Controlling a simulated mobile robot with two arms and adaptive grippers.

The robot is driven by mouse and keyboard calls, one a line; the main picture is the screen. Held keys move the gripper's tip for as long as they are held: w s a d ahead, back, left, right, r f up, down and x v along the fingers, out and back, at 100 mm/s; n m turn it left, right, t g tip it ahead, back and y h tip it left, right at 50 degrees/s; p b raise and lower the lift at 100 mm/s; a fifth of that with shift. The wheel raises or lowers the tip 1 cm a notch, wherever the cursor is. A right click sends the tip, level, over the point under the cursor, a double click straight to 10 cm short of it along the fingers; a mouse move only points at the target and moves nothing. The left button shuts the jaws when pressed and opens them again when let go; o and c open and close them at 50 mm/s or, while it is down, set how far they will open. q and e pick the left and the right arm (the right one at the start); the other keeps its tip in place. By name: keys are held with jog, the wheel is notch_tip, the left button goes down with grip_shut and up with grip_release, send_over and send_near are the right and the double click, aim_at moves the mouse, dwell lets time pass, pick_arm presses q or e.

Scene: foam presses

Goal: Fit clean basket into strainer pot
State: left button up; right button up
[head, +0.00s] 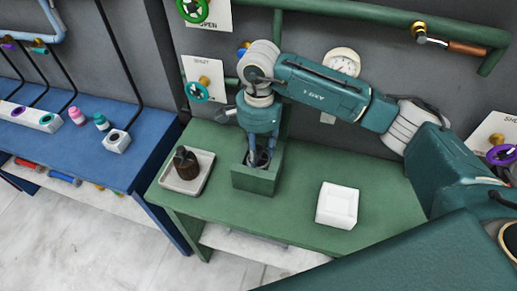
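My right gripper (260,152) points straight down into a green open-topped box (255,182) on the green bench. Its fingers are at a small round grey metal object (260,160) inside the box. I cannot tell whether this is the basket or the pot, or whether the fingers are closed on it. The box wall and the gripper hide most of it. A dark brown pot-like object (184,165) with a knob-like top stands on a pale square tray (199,184) at the left of the bench. My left gripper is not in view.
A white square block-like dish (337,204) sits on the green bench (293,205) right of the box. Bare bench lies between them. A blue bench (144,157) with small jars stands left. Pipes, valves and a gauge (342,62) line the wall behind.

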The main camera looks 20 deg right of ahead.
jog(key=shift+r, duration=0.1)
jog(key=shift+r, duration=0.15)
notch_tip(320, 180, up, 12)
jog(key=b, duration=0.3)
jog(key=shift+b, duration=0.35)
